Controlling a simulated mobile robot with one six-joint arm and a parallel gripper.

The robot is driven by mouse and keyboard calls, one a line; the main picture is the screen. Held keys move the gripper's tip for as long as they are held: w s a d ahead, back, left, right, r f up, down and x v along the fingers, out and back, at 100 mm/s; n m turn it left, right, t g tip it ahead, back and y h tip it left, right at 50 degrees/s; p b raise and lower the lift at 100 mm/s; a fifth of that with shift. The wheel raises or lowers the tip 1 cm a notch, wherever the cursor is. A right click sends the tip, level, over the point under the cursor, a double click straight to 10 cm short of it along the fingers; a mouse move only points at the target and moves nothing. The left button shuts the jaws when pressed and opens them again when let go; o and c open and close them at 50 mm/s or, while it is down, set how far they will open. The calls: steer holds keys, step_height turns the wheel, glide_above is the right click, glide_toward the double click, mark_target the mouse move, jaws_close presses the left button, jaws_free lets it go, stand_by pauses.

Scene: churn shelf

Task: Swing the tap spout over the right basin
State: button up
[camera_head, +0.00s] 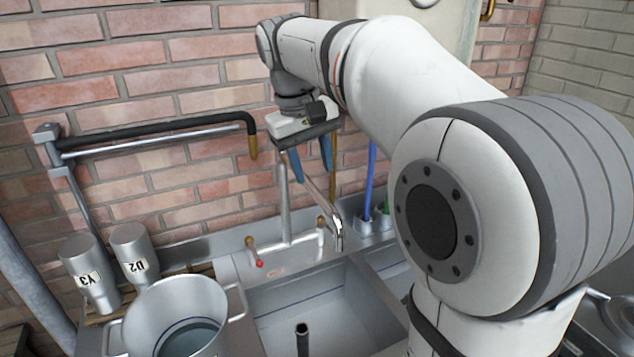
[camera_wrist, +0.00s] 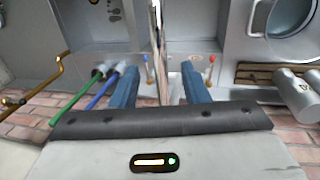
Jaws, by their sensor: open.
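The tap (camera_head: 284,200) rises from the sink's back ledge, and its silver spout (camera_head: 322,200) slants down to the right. The spout's tip appears near the back corner where the left basin (camera_head: 310,310) meets the divider. The right basin (camera_head: 388,268) is mostly hidden behind my arm. My gripper (camera_head: 311,172), with two blue fingers, is open at the upper part of the tap, one finger on each side of the spout in the picture. In the wrist view my gripper (camera_wrist: 158,88) also shows open around the pale spout; contact cannot be told.
A red-tipped handle (camera_head: 255,252) stands left of the tap. A large pot (camera_head: 180,300) and two metal canisters (camera_head: 90,275) stand at the left. Blue and green tubes (camera_head: 371,180) rise right of the spout. A brick wall (camera_head: 130,85) stands close behind.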

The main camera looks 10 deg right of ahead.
mark_target(320, 195)
steer(key=f, duration=0.3)
steer(key=d+f, duration=0.1)
steer(key=f, duration=0.2)
steer(key=shift+w+d+f, duration=0.1)
steer(key=shift+w+d, duration=0.05)
jaws_close()
stand_by(0.4)
